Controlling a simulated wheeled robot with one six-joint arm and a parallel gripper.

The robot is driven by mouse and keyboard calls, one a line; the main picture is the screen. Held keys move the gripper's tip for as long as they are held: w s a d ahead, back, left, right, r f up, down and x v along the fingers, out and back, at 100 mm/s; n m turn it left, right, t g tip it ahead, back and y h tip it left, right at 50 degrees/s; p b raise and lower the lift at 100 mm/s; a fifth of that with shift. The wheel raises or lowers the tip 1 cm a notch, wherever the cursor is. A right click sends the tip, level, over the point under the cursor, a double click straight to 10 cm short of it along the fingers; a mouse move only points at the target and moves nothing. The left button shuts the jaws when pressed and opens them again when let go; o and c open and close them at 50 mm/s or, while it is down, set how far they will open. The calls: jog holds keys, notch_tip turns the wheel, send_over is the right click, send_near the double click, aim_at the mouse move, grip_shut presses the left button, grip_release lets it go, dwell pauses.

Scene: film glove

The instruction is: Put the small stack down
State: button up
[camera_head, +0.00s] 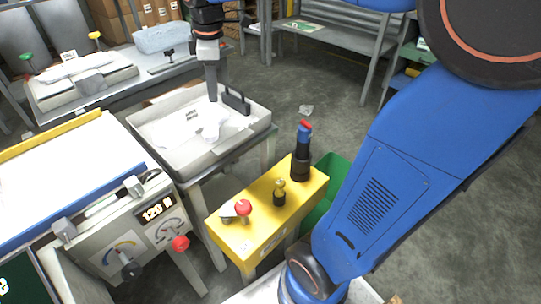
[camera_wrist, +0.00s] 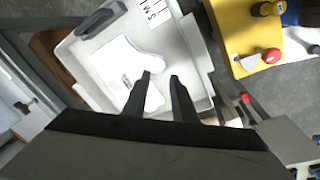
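My gripper (camera_head: 213,97) points down over a pale grey tray (camera_head: 160,152) at the centre left. A white, glove-shaped flat piece (camera_wrist: 118,58) lies in the tray, beyond the fingers. More white material (camera_wrist: 152,98) shows beside and behind the left finger; I cannot tell whether it is the same stack. In the head view, a small white piece (camera_head: 210,131) lies below the fingertips, near dark lettering on the tray floor.
A black handle (camera_head: 236,101) stands at the tray's right side. A machine with a "120 N" display (camera_head: 158,208) is at left. Another bench (camera_head: 120,88) stands behind.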

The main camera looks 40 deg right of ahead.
jog(key=s+d+f+m+t, duration=0.1)
jog(key=s+f+m, duration=0.2)
jog(key=s, duration=0.4)
jog(key=s+d+f+m+t, duration=0.1)
jog(key=s+f+m, duration=0.2)
jog(key=s+m, duration=0.2)
jog(key=s+d+f+m+t, duration=0.1)
jog(key=s+f+m, duration=0.2)
jog(key=s, duration=0.7)
jog(key=shift+s+f+m, duration=0.25)
jog(key=shift+f+m, duration=0.1)
jog(key=shift+m, duration=0.55)
